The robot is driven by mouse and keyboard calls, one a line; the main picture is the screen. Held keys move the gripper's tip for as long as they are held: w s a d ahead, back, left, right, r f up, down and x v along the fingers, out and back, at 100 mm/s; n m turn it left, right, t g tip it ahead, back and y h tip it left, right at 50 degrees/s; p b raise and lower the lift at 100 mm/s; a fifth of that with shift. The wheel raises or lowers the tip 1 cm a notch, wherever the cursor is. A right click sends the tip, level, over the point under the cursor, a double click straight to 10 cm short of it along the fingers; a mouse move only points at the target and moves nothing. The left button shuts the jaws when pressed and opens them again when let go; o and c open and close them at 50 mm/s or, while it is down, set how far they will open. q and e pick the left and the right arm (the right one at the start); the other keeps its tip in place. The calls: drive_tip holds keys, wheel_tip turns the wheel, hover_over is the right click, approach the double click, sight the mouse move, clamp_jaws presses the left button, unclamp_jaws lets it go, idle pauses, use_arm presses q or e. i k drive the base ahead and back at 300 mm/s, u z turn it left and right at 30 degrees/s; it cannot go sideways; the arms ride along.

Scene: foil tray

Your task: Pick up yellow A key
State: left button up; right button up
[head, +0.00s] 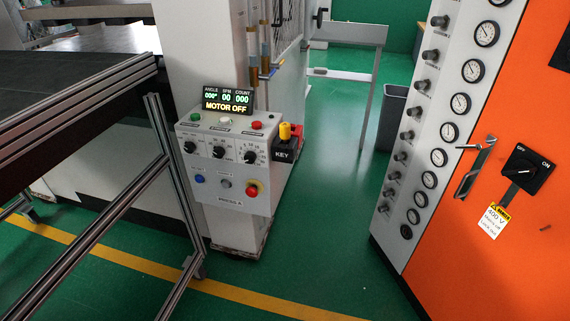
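A small yellow key (285,130) stands upright at the top of a black holder marked KEY (284,154). The holder sits on the right side of a grey control box (226,180) fixed to a white machine column. A red part shows just behind the key. I cannot read a letter on the key at this size. Neither of my grippers shows in the head view.
A dark table with metal rails (85,95) fills the left. An orange cabinet (520,220) with gauges and a rotary switch (527,171) stands at the right. A grey bin (391,118) is behind it. Green floor (325,215) between the machine and cabinet is clear.

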sight(284, 126)
drive_tip(key=z, duration=0.75)
drive_tip(key=i, duration=1.05)
drive_tip(key=u, duration=0.45)
